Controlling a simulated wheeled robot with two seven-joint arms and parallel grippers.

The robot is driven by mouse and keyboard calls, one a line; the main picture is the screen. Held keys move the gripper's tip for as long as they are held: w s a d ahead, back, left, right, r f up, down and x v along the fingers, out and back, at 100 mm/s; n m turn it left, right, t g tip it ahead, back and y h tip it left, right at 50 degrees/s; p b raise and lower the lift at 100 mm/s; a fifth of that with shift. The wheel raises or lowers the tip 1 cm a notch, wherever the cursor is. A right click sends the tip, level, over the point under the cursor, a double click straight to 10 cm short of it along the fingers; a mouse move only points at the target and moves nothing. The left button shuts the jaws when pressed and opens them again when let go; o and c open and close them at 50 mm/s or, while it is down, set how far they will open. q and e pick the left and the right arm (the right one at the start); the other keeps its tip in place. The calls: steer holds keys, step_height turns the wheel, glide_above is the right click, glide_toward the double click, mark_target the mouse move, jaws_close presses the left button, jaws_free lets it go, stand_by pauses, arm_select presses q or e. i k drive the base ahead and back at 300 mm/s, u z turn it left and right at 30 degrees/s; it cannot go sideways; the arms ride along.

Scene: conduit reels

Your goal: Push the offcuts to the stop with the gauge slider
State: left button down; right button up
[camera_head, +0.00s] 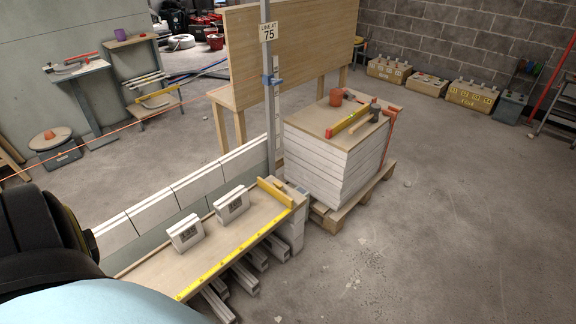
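Two pale block offcuts with dark printed labels stand upright and apart on a wooden-topped bench (160,270): a nearer one (186,233) and a farther one (231,205). A yellow bar (274,194) lies across the bench's far end and looks like the stop. There is a gap between it and the farther offcut. A yellow measuring strip (222,262) runs along the bench's front edge. I cannot make out a gauge slider for certain. My arm parts fill the lower left and hide the near end of the bench. Neither gripper shows.
A row of pale blocks (195,187) backs the bench. A post with a sign (268,32) and a blue clamp (271,80) stands at its far end. Beyond is a pallet stack (325,160) with tools on top. The floor to the right is mostly clear.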

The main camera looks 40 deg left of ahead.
mark_target(275, 191)
steer(key=u, duration=0.65)
steer(key=i, duration=1.45)
steer(key=u, duration=1.6)
steer(key=i, duration=0.5)
steer(key=u, duration=0.5)
